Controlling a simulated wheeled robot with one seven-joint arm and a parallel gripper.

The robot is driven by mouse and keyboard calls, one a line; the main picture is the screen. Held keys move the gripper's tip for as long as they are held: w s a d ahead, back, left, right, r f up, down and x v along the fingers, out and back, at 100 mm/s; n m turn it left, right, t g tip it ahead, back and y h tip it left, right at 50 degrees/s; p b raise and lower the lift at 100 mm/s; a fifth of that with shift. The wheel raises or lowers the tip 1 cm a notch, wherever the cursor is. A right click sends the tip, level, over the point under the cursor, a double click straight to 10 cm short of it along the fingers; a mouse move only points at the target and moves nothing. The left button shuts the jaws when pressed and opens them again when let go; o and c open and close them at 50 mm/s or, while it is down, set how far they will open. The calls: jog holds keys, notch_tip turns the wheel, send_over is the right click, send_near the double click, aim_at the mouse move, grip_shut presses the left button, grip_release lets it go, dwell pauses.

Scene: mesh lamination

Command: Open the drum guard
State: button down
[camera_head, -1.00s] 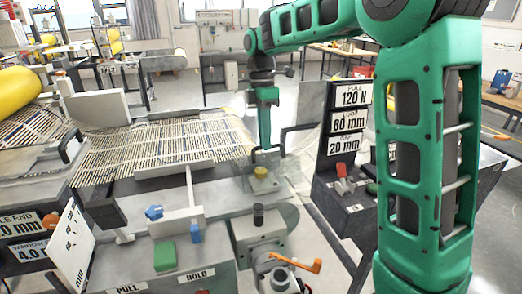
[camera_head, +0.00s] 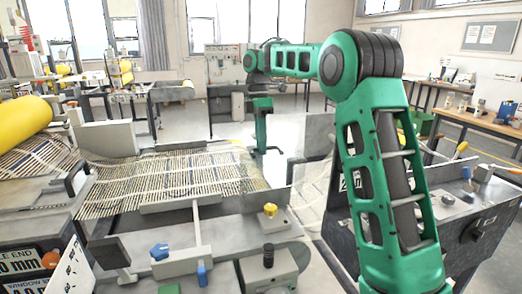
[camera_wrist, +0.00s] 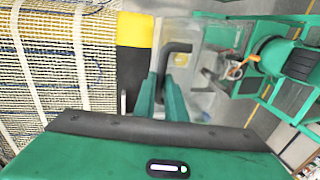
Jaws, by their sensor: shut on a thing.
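The drum guard is a clear panel, hard to make out in the camera_head view. In the camera_wrist view its see-through sheet (camera_wrist: 208,36) lies around and right of a bent black handle (camera_wrist: 178,47). My gripper (camera_wrist: 162,85) is shut on this handle, one green finger on each side of it. In the camera_head view my gripper (camera_head: 262,147) points down at the far right end of the mesh, and the handle there is small and partly hidden. How far the guard is tilted I cannot tell.
The striped mesh (camera_head: 170,178) runs left to a yellow roll (camera_head: 22,120). A yellow knob (camera_head: 270,210), a black knob (camera_head: 268,255) and a blue knob (camera_head: 159,252) stand on the front of the machine. A dark control box (camera_head: 450,215) is at right, partly behind my arm.

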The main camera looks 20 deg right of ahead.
jog(key=w, duration=0.1)
jog(key=w+f, duration=0.1)
jog(key=w, duration=0.1)
jog(key=w+f, duration=0.1)
jog(key=w, duration=0.1)
jog(key=shift+d, duration=0.35)
jog(key=shift+w+a+r, duration=0.1)
jog(key=shift+w+r, duration=0.05)
jog(key=c, duration=1.8)
grip_release()
jog(key=shift+w, duration=0.1)
jog(key=shift+v, duration=3.65)
